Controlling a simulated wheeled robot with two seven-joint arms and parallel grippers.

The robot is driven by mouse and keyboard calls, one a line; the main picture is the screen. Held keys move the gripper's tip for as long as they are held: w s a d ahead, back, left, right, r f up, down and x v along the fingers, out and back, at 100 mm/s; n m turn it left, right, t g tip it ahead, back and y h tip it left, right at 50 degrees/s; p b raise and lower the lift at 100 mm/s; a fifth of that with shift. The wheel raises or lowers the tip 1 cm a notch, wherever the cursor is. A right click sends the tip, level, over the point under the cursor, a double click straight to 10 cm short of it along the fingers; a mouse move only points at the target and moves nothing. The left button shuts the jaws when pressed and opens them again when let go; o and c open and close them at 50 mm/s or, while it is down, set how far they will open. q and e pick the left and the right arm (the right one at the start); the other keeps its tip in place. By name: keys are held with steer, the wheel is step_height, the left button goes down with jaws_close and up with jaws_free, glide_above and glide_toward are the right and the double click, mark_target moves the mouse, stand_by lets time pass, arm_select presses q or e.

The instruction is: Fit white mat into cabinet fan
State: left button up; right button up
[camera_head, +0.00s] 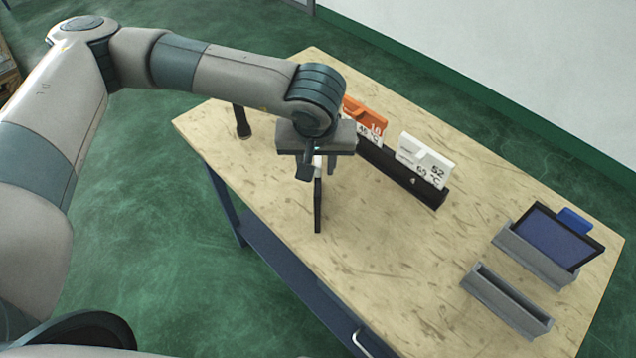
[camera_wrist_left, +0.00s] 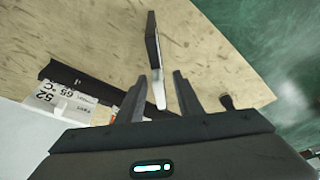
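A thin dark-framed panel with a white tab, seen nearly edge-on, stands at the middle of the table; I take it for the white mat (camera_head: 318,205). It also shows edge-on in the left wrist view (camera_wrist_left: 153,40), its white tab toward my gripper. My left gripper (camera_head: 318,172) is over the tab end. In the left wrist view its fingers (camera_wrist_left: 159,77) are apart, with the white tab between them and gaps on both sides. No cabinet fan can be made out for sure. My right gripper is not in view.
A black rack (camera_head: 402,176) holds an orange card (camera_head: 366,116) and a white card (camera_head: 425,160). At right are a grey holder with a blue panel (camera_head: 552,238) and an empty grey holder (camera_head: 506,302). A small dark object (camera_head: 242,122) stands near the left edge. The front-middle table is clear.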

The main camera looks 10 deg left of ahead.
arm_select(q)
steer(key=shift+w+f+p, duration=0.5)
steer(key=shift+f+p, duration=0.15)
steer(key=shift+p, duration=0.4)
steer(key=p+x, duration=0.1)
steer(key=x, duration=0.2)
steer(key=shift+w+f, duration=0.2)
steer(key=shift+f, duration=0.05)
steer(key=shift+c, duration=0.4)
jaws_close()
